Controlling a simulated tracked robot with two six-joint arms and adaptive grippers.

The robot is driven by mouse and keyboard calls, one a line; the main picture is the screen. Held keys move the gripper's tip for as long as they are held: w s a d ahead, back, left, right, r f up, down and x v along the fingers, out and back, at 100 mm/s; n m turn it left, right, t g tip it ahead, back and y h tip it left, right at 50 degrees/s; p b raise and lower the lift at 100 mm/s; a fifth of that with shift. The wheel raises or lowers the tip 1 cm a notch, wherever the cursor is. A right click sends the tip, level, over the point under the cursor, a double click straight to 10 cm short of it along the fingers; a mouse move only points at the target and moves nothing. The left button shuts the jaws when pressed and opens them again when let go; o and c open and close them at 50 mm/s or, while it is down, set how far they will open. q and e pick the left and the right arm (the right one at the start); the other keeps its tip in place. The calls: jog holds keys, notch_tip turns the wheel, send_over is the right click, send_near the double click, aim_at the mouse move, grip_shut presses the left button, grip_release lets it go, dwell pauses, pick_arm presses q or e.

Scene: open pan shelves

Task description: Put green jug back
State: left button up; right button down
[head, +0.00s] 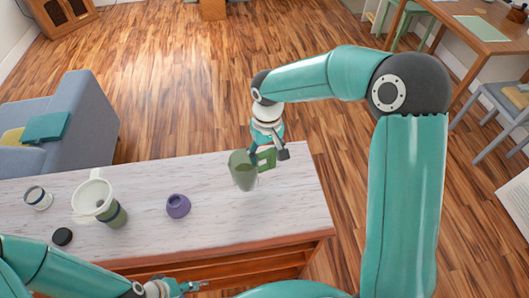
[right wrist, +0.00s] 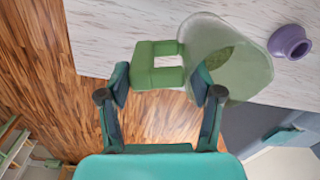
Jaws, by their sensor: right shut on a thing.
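The green jug (head: 243,174) is see-through, with a solid green handle, and is near the right end of the pale table (head: 215,230). My right gripper (head: 268,156) is shut on its handle. In the right wrist view the handle (right wrist: 157,52) is between the fingers of my right gripper (right wrist: 163,82), with the jug's body (right wrist: 228,60) to the right. I cannot tell whether the jug's base touches the table. My left gripper (head: 183,288) is low at the table's front edge, too small to tell its opening.
A purple vase (head: 178,206) stands left of the jug. Farther left are a white handled pitcher (head: 92,197), a green container (head: 115,216) beside it, a black disc (head: 62,236) and a white cup (head: 38,198). A blue sofa (head: 65,125) is behind. Table around the jug is clear.

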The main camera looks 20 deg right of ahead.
jog(key=shift+f+b, duration=2.3)
jog(key=shift+f, duration=0.6)
jog(key=shift+f+b, duration=0.6)
jog(key=shift+b, duration=0.15)
jog(key=shift+s, duration=0.1)
jog(key=shift+c, duration=0.6)
grip_release()
